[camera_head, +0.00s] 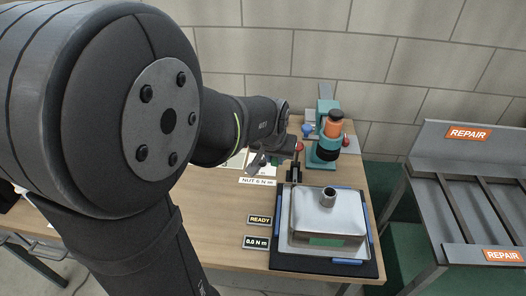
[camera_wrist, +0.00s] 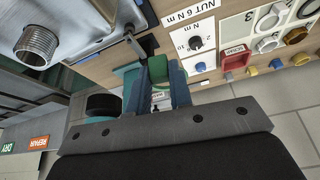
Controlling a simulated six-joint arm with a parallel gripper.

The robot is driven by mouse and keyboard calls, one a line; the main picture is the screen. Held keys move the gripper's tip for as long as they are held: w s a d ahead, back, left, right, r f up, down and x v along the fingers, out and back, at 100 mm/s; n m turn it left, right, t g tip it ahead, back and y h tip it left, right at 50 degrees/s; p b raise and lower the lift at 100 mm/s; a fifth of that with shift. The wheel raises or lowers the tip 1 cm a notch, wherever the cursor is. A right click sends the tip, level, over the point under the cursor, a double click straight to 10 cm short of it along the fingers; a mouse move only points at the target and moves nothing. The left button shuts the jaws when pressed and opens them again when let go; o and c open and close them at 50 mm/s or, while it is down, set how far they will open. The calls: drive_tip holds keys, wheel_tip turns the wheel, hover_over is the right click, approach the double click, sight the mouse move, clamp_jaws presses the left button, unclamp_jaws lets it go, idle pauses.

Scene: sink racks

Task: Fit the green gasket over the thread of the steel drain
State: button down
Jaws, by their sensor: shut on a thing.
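The steel drain (camera_head: 328,197) stands up from the top of the upturned steel sink (camera_head: 300,226) at the right of the table. In the wrist view the drain (camera_wrist: 38,44) shows its open, threaded end at upper left. My gripper (camera_head: 258,164) is above the table, behind and left of the sink. In the wrist view my gripper (camera_wrist: 160,82) is shut on the green gasket (camera_wrist: 157,68), held between its fingers and apart from the drain. The gasket's far side is hidden, and I cannot make it out in the head view.
A board with coloured rings (camera_wrist: 270,42) lies beside the gripper. A teal fixture with an orange top (camera_head: 334,124) stands behind the sink. READY (camera_head: 260,219) and 0.0 N m signs sit left of it. A grey REPAIR rack (camera_head: 440,190) is at right.

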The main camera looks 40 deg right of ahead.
drive_tip(key=s+d+r+m+g, duration=0.1)
drive_tip(key=s+r+m, duration=0.1)
drive_tip(key=s, duration=0.6)
drive_tip(key=s+d+r+m+g, duration=0.1)
drive_tip(key=s+r+m, duration=0.1)
drive_tip(key=s, duration=0.6)
drive_tip(key=shift+h, duration=0.3)
drive_tip(key=shift+s+f, duration=0.1)
drive_tip(key=shift+f, duration=2)
drive_tip(key=shift+f, duration=3)
drive_tip(key=c, duration=1.2)
unclamp_jaws()
drive_tip(key=shift+r, duration=0.1)
drive_tip(key=v, duration=1.7)
drive_tip(key=shift+s+a, duration=0.2)
drive_tip(key=shift+s, duration=0.1)
